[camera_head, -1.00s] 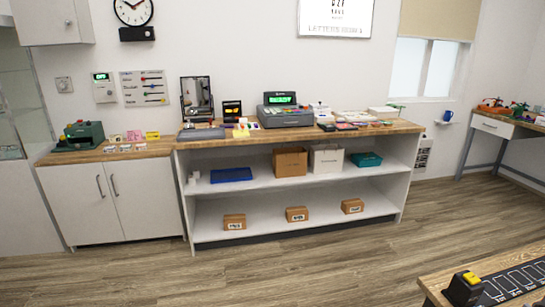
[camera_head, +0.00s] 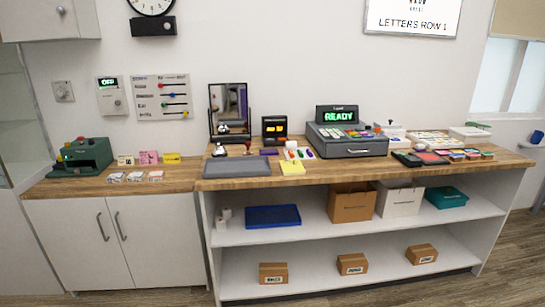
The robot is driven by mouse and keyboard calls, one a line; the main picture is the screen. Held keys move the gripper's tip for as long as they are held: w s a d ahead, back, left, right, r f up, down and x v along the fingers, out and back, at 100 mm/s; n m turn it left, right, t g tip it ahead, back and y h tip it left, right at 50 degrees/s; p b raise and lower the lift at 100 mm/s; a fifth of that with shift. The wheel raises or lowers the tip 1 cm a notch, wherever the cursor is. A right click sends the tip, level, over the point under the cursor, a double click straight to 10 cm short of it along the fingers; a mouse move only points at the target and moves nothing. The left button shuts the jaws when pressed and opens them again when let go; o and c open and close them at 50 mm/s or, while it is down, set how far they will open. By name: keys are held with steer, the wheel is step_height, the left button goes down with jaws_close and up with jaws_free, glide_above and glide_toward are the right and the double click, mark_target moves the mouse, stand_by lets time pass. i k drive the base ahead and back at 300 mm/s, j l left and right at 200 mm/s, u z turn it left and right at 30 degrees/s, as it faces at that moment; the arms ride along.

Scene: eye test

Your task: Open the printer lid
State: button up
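I cannot tell for certain which device is the printer. A grey machine with coloured keys and a green READY display (camera_head: 345,140) stands on the wooden counter (camera_head: 225,183). A small white device (camera_head: 393,132) is just right of it, too small to make out any lid. A dark green machine (camera_head: 82,157) with coloured knobs stands on the lower counter at the left. A small black unit with an orange display (camera_head: 274,130) stands left of the grey machine. My gripper is not in view.
A mirror (camera_head: 229,110), a grey tray (camera_head: 237,166), yellow notes (camera_head: 292,168) and coloured pads (camera_head: 430,158) are on the counter. Floor shows at the lower right.

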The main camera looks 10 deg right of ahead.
mark_target(390, 124)
steer(key=i+u, duration=0.1)
steer(key=i, duration=0.45)
steer(key=i+l+u, duration=0.1)
steer(key=i, duration=0.45)
steer(key=i+l+u, duration=0.1)
steer(key=i, duration=0.5)
steer(key=i+l+u, duration=0.15)
steer(key=i+l, duration=0.45)
steer(key=l, duration=0.05)
